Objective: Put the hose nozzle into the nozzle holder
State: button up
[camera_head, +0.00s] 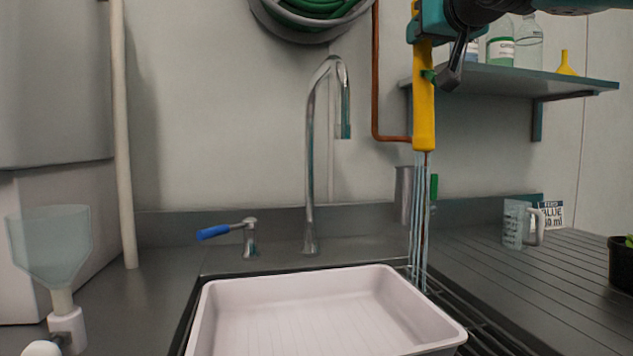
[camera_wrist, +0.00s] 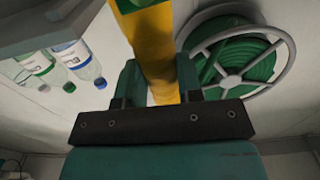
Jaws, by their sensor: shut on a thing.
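The hose nozzle (camera_head: 424,110) is a long yellow piece with a small green part on its side. It hangs upright, outlet down, and streams of water (camera_head: 417,220) run from its lower end. My gripper (camera_head: 424,32) is shut on its upper part at the top of the head view. The wrist view also shows the yellow nozzle (camera_wrist: 153,45) between the teal fingers of my gripper (camera_wrist: 155,92). A grey metal tube (camera_head: 404,195), which looks like the nozzle holder, stands against the back wall below the nozzle and slightly left of the water.
A pale tray (camera_head: 330,275) sits in the sink below. The tap (camera_head: 310,160) stands left of the nozzle. A shelf (camera_head: 520,82) with bottles is close on the right. A measuring jug (camera_head: 514,224) stands on the ribbed drainboard. A green hose reel (camera_wrist: 242,62) is on the wall.

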jog(key=w+p, duration=0.1)
jog(key=w, duration=0.1)
jog(key=w+p, duration=0.1)
jog(key=w, duration=0.1)
jog(key=shift+w+a, duration=0.1)
jog(key=shift+a, duration=0.3)
jog(key=shift+f, duration=0.1)
jog(key=shift+f+b, duration=0.6)
jog(key=shift+f, duration=0.1)
jog(key=shift+f+b, duration=0.95)
jog(key=shift+f, duration=0.1)
dwell(0.8)
jog(key=shift+f+b, duration=1.85)
jog(key=shift+f, duration=0.35)
jog(key=shift+f+b, duration=1.9)
jog(key=shift+f, duration=0.15)
